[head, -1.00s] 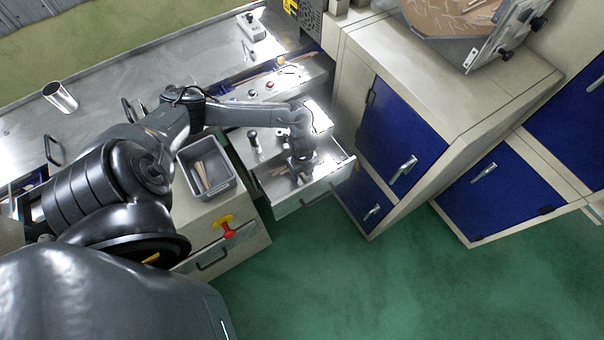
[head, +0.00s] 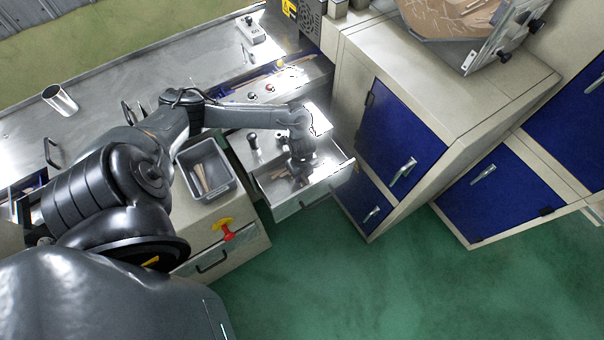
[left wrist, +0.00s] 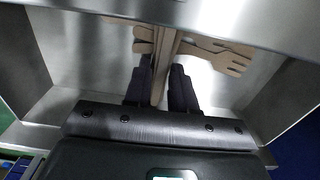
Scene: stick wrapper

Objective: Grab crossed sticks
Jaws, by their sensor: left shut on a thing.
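My left gripper (head: 302,180) reaches down into the open metal drawer or tray (head: 318,192) at the middle of the head view. In the left wrist view its two dark fingers (left wrist: 161,84) are shut on a flat wooden stick (left wrist: 160,80), which stands out between them lengthwise. Other wooden pieces with fork-like ends lie across it: one to the right (left wrist: 228,58) and one to the left (left wrist: 143,40). They cross near the fingertips. In the head view the sticks (head: 280,174) beside the gripper are small and partly hidden. My right gripper is out of view.
A grey bin (head: 184,160) with several sticks stands left of the tray. A red and yellow knob (head: 225,229) sits on the cabinet front below it. Blue-door cabinets (head: 398,140) rise close to the right. A metal cup (head: 60,99) stands on the left bench.

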